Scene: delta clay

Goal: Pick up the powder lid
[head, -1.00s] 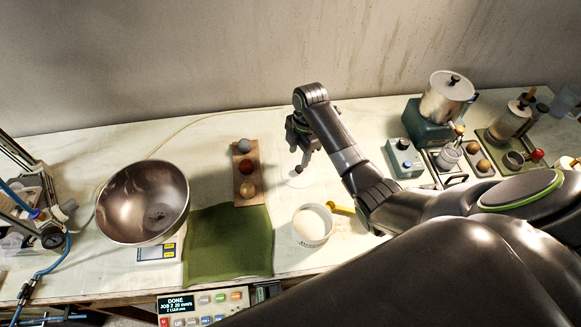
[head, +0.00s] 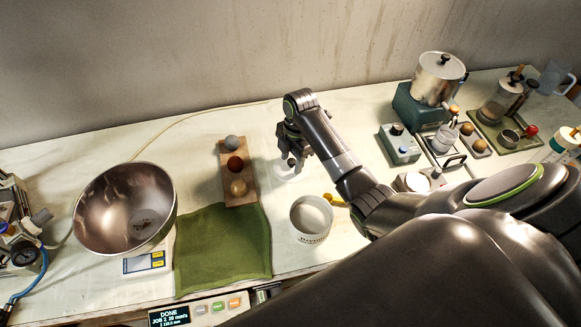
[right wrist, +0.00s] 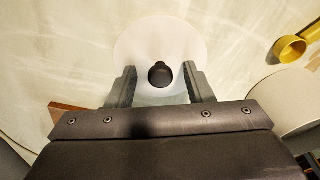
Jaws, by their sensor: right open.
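The powder lid (right wrist: 160,45) is a pale, round disc with a dark knob (right wrist: 160,75), lying flat on the bench in the right wrist view. In the head view the knob (head: 291,161) shows just under my right gripper (head: 294,156), which hides much of the lid. My right gripper is open, and in the right wrist view its two fingers (right wrist: 160,80) stand on either side of the knob with gaps at both sides. The white powder tub (head: 311,220) stands open in front of the lid. My left gripper is not in view.
A yellow scoop (head: 335,200) lies beside the tub. A wooden strip (head: 246,196) with several balls, a green cloth (head: 222,262) and a steel bowl (head: 125,205) are to the left. A blue box (head: 400,145) and pots stand at the right. The bench behind the gripper is clear.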

